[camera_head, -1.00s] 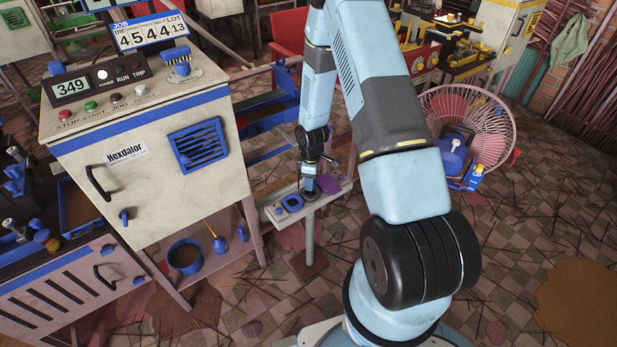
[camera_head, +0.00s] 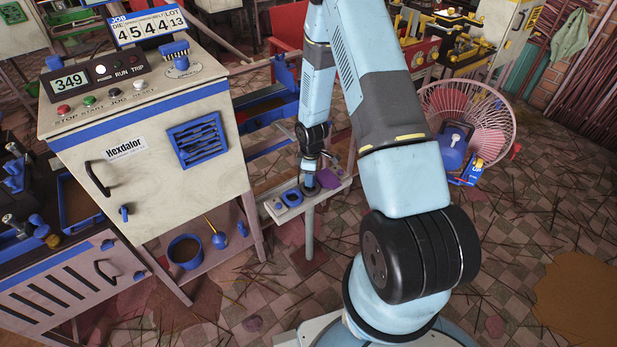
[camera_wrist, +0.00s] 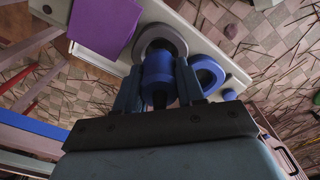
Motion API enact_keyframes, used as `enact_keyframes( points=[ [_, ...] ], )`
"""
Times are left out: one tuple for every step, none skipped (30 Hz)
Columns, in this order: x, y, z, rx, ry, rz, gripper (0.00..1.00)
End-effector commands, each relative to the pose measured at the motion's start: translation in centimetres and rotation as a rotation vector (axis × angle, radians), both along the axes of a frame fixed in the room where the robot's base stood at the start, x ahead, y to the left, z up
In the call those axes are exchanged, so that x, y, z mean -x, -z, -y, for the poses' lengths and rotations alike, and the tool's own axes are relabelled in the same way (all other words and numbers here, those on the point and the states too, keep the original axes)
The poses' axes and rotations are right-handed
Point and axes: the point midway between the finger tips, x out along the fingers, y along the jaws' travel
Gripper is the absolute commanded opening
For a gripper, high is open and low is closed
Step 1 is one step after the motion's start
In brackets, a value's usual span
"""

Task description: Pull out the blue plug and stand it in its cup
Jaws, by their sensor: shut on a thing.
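The blue plug (camera_wrist: 158,70) is a short round cylinder. It stands between the two fingers of my gripper (camera_wrist: 158,88), which is shut on it, in the wrist view. A grey ring (camera_wrist: 152,34) lies just beyond the plug; I cannot tell whether the plug is still seated in it or just above it. A blue ring-shaped cup (camera_wrist: 208,72) with an open middle sits on the pale shelf to the right of the plug. In the head view my gripper (camera_head: 310,186) points down at the shelf, and the cup (camera_head: 292,197) is left of it. My gripper hides the plug there.
A purple piece (camera_wrist: 104,24) lies on the shelf (camera_head: 267,208), close to my gripper. A small blue knob (camera_wrist: 229,95) is near the shelf's end. The Hexdalor cabinet (camera_head: 150,205) stands to the left. A pink fan (camera_head: 492,128) stands to the right.

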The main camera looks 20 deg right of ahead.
Motion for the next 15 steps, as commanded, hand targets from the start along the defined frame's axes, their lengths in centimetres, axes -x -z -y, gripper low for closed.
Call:
enact_keyframes(
  points=[
    [0.0, 0.0, -0.01, 0.0, 0.0, 0.0, 0.08],
    [0.0, 0.0, -0.01, 0.0, 0.0, 0.0, 0.08],
    [-0.01, 0.0, -0.02, 0.0, 0.0, 0.0, 0.08],
    [-0.01, 0.01, -0.02, 0.0, 0.0, 0.0, 0.08],
    [0.0, 0.03, -0.02, 0.0, 0.0, 0.0, 0.08],
    [0.0, 0.06, -0.02, 0.0, 0.0, 0.0, 0.08],
    [-0.01, 0.09, -0.03, 0.0, 0.0, 0.0, 0.08],
    [-0.01, 0.12, -0.03, 0.0, 0.0, 0.0, 0.08],
    [-0.01, 0.18, -0.03, 0.0, 0.0, 0.0, 0.08],
    [-0.01, 0.22, -0.04, 0.0, 0.0, 0.0, 0.08],
    [-0.01, 0.27, -0.05, 0.0, 0.0, 0.0, 0.08],
    [-0.02, 0.33, -0.04, 0.0, 0.0, 0.0, 0.08],
    [-0.02, 0.38, -0.04, 0.0, 0.0, 0.0, 0.08],
    [-0.02, 0.43, -0.04, 0.0, 0.0, 0.0, 0.08],
    [-0.03, 0.49, -0.05, 0.0, 0.0, 0.0, 0.08]
  ],
)
